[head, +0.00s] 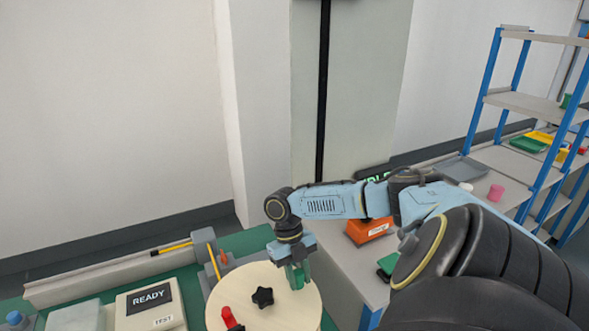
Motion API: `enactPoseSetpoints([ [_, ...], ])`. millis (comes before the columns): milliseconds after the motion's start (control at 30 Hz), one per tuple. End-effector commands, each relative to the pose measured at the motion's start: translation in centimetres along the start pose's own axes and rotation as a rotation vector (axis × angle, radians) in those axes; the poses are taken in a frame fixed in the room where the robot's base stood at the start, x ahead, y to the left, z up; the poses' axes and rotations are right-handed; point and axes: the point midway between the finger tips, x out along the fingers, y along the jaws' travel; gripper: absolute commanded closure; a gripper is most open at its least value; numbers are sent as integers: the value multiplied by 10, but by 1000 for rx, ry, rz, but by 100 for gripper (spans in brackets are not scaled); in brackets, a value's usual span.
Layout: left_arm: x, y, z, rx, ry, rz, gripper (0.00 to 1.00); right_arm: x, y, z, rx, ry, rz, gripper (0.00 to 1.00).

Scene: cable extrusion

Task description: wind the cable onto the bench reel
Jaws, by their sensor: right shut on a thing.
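The bench reel (285,315) is a round cream disc at the bottom centre, with a black star knob (262,297) in its middle and a red clip (230,318) near its front left. My right gripper (298,276) points down at the disc's back right edge, shut on a green upright piece, like a crank handle, mostly hidden between the fingers. The yellow cable (174,247) shows as a short length left of the reel, ending near a grey block. Any cable on the reel is hidden under the disc. My left gripper is out of view.
A long grey channel (105,276) runs along the back of the green bench. A box with a READY display (150,298) stands at the front left. An orange box (368,229) sits on the grey table behind my right arm. Blue-framed shelves (530,105) stand at right.

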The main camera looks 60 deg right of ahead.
Motion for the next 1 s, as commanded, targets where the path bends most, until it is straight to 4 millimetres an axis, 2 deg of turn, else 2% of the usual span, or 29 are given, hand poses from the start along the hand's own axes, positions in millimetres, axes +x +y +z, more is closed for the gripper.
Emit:
enactPoseSetpoints([
  [400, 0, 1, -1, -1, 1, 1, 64, 1, -1, 1, -1, -2, -6, 100],
  [433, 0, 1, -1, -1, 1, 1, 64, 1, -1, 1, -1, -2, -6, 70],
  [567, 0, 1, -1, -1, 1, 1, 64, 1, -1, 0, -1, -1, -5, 53],
  [867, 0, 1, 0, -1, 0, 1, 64, -1, -1, 1, -2, -1, -3, 52],
  [1000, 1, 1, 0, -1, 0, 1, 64, -13, 0, 1, -2, -4, -2, 52],
])
